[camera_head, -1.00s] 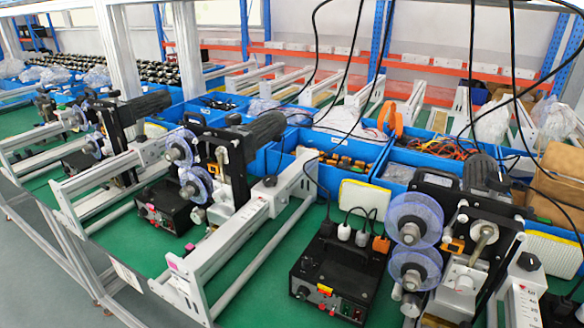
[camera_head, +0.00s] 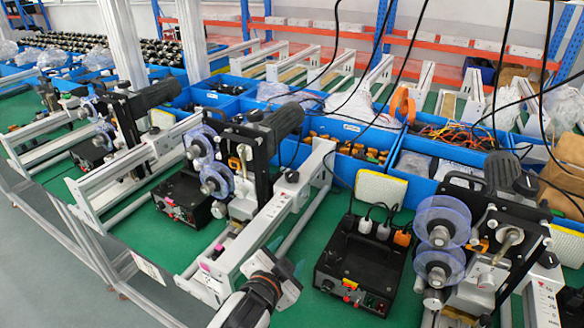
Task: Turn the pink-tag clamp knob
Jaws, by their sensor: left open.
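A pink tag (camera_head: 205,267) sits on the near end of the white clamp frame (camera_head: 262,222), left of the middle. A small magenta piece (camera_head: 219,247) shows just behind it. A black knob (camera_head: 292,176) stands on top of the same frame's rail, farther back. I cannot tell whether it is the knob the tag marks. My left gripper (camera_head: 283,262) comes in from the bottom, right of the pink tag and in front of the black knob. It is open, with nothing seen between its fingers, and looks apart from the frame. My right gripper is not in view.
A black control box (camera_head: 360,262) with plugs stands to the right of my left gripper. A machine with blue discs (camera_head: 440,245) stands right of that. More machines line the left. Blue bins (camera_head: 345,135) fill the back. Green bench top (camera_head: 300,300) shows between frame and box.

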